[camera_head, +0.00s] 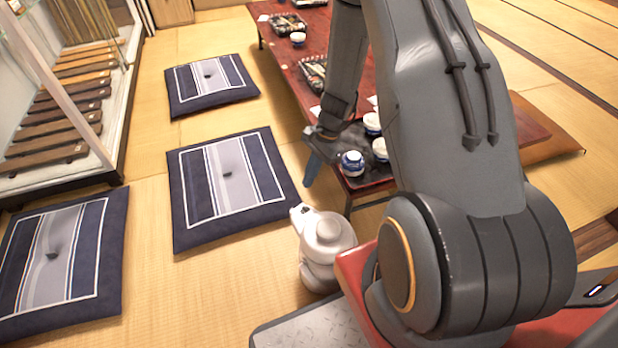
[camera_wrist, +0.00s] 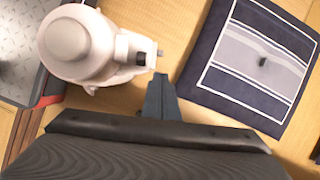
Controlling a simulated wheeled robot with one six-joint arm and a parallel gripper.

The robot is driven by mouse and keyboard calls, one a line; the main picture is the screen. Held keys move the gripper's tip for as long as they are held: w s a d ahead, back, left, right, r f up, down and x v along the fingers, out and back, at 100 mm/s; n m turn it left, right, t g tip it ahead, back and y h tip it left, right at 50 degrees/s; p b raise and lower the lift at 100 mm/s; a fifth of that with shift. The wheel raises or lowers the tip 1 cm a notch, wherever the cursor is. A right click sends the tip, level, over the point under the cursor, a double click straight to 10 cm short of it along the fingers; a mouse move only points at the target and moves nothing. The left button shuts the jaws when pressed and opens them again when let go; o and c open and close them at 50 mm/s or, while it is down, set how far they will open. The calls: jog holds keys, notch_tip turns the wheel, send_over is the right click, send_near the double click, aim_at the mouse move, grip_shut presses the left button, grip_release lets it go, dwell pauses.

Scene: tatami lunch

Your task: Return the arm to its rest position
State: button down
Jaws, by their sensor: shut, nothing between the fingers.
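My arm fills the right half of the head view and reaches out over the near end of the low red table (camera_head: 284,72). My gripper (camera_head: 308,183) hangs at the table's left edge with its fingers pointing down, shut and empty. In the wrist view my gripper (camera_wrist: 160,80) shows its closed fingers at the centre, close beside a white pot-like vessel (camera_wrist: 78,40) in the picture but apart from it. That white vessel (camera_head: 326,245) stands on the tatami near my base in the head view.
Blue cups (camera_head: 352,163) and a dark tray (camera_head: 368,180) sit at the table's near end, close to my gripper. Striped cushions (camera_head: 228,183) lie on the tatami to the left. A glass display case (camera_head: 70,100) stands at the far left.

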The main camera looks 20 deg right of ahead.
dwell(0.3)
jog(key=s+a+r+n+h, duration=0.1)
jog(key=s+a+r+n, duration=0.3)
jog(key=a+r, duration=0.5)
jog(key=s+a+r+n+h, duration=0.1)
jog(key=s+a+r+n, duration=0.1)
jog(key=a+r+n, duration=0.7)
jog(key=s+a+r+n+t+h, duration=0.1)
jog(key=s+a+r+n+h, duration=0.15)
jog(key=s+r+n, duration=0.9)
jog(key=s+d+r+m+p, duration=0.2)
jog(key=d+r+m+p, duration=0.2)
jog(key=d+r+p, duration=0.3)
jog(key=s+d+r+m+p, duration=0.3)
jog(key=d+r+m+p, duration=0.2)
jog(key=r+p, duration=1.1)
jog(key=shift+s+d+p, duration=0.3)
jog(key=shift+d+p, duration=0.55)
jog(key=shift+d, duration=0.85)
